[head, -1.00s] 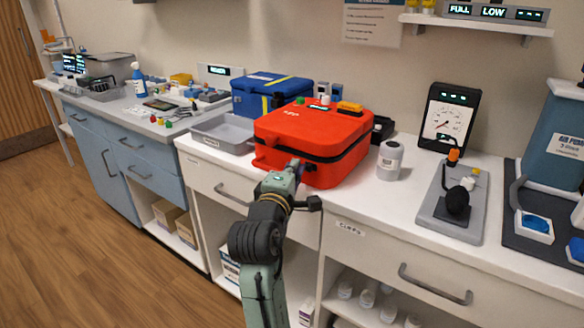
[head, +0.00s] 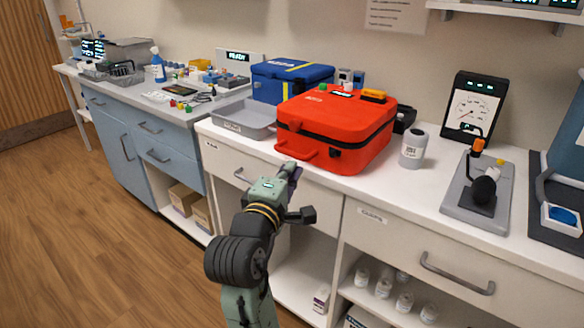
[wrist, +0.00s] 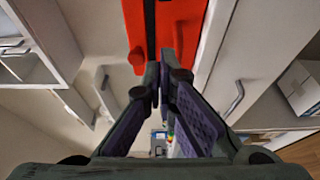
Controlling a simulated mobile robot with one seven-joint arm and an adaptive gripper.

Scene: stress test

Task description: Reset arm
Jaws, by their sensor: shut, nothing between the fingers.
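My gripper (head: 292,172) is shut and empty in the head view, in front of the white counter's front edge and below the red case. In the wrist view my gripper (wrist: 164,66) shows its two fingers meeting at the tips, with nothing between them. The red case (head: 322,113) is closed and stands on the counter with its handle towards me. It also shows in the wrist view (wrist: 180,25), beyond the fingertips. I cannot tell from the pictures how near the fingertips are to the drawer front.
The white counter (head: 380,187) carries a grey tray (head: 243,118), a blue case (head: 283,80), a white bottle (head: 413,148) and a gauge (head: 474,106). Drawer handles (head: 456,277) stick out from the fronts. Open floor (head: 90,220) lies to the left.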

